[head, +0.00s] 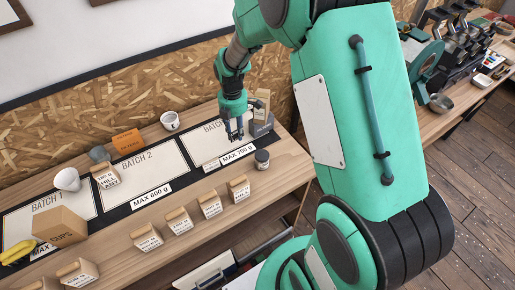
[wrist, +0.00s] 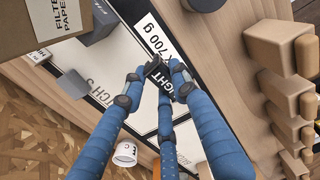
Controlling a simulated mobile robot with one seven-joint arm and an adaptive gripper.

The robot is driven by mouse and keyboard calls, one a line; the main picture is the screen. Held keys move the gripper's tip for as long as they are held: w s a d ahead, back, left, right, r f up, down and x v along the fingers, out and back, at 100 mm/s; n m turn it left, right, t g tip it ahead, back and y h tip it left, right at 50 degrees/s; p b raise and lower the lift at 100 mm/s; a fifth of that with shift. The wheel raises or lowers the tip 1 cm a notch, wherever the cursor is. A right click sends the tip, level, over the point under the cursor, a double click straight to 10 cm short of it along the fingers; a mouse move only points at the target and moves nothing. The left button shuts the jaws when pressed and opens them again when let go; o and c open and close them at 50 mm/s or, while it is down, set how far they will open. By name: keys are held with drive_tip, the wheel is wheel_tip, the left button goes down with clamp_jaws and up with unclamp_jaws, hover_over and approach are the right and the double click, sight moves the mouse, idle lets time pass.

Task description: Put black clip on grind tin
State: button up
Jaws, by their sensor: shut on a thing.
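My gripper (head: 235,136) is above the right-hand white mat panel, near the MAX 700 g label. In the wrist view its blue fingers (wrist: 156,72) close together on a small black thing, which I take to be the black clip (wrist: 154,67); the fingers hide part of it. A small dark jar with a pale label, likely the grind tin (head: 262,161), stands on the bench to the right of and nearer than my gripper. A dark round thing at the top edge of the wrist view (wrist: 205,4) may be the same tin. The clip is apart from it.
A filter paper box (wrist: 50,22) and a grey block (wrist: 98,22) stand close by at the panel's far right. Several paper bags (head: 210,204) line the bench front. A white cup (head: 170,121) and an orange box (head: 128,141) stand behind the middle panel.

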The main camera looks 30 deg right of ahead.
drive_tip(key=s+r+m+p, duration=0.1)
drive_tip(key=s+p, duration=0.8)
drive_tip(key=s, duration=1.7)
drive_tip(key=shift+d+r, duration=0.4)
drive_tip(key=shift+r, duration=0.3)
drive_tip(key=shift+w, duration=0.1)
hover_over(262, 153)
drive_tip(key=shift+f, duration=0.75)
drive_tip(key=shift+f, duration=1.75)
drive_tip(key=shift+f, duration=0.15)
